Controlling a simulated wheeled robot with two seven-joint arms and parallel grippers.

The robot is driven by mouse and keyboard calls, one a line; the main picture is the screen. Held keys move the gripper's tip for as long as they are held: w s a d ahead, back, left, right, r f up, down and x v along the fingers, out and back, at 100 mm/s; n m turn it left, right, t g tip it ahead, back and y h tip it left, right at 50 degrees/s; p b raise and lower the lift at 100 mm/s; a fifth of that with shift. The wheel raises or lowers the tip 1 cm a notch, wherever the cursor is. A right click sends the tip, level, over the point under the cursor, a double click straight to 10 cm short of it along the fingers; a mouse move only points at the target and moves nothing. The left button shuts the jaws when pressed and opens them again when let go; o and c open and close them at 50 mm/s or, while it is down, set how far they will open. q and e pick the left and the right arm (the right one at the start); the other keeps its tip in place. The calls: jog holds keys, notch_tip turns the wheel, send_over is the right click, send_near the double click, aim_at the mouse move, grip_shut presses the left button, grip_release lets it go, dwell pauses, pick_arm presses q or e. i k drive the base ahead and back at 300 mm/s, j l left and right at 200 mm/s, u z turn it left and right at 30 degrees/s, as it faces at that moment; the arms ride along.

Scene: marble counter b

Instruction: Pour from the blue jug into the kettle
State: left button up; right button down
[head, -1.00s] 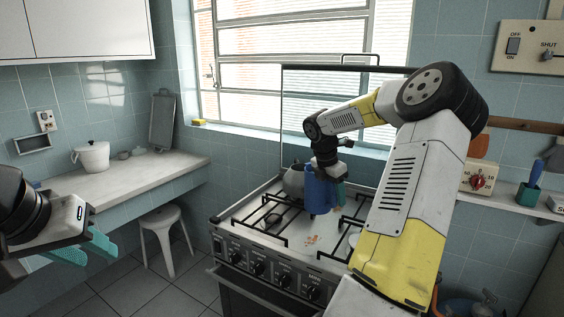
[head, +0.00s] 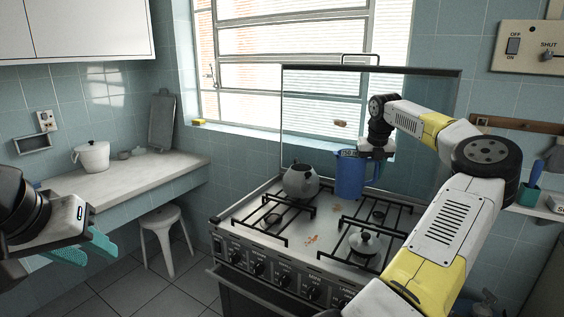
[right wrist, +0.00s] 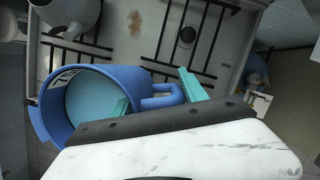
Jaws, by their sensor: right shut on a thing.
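The blue jug (head: 349,178) is over the back of the stove and looks about upright. Whether its base touches the stove is unclear. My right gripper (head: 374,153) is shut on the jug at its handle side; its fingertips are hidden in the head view. The right wrist view shows the jug's open mouth (right wrist: 72,105), its handle (right wrist: 163,96) and the teal fingers. The grey kettle (head: 300,183) stands upright on the back left of the stove, left of the jug and apart from it. My left gripper (head: 86,250) is open and empty at the far left.
A raised glass lid (head: 320,110) stands behind the stove. A white pot (head: 92,157) stands on the left counter (head: 140,176), with a stool (head: 168,232) below.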

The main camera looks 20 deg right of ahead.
aim_at(295, 185)
jog(key=i, duration=1)
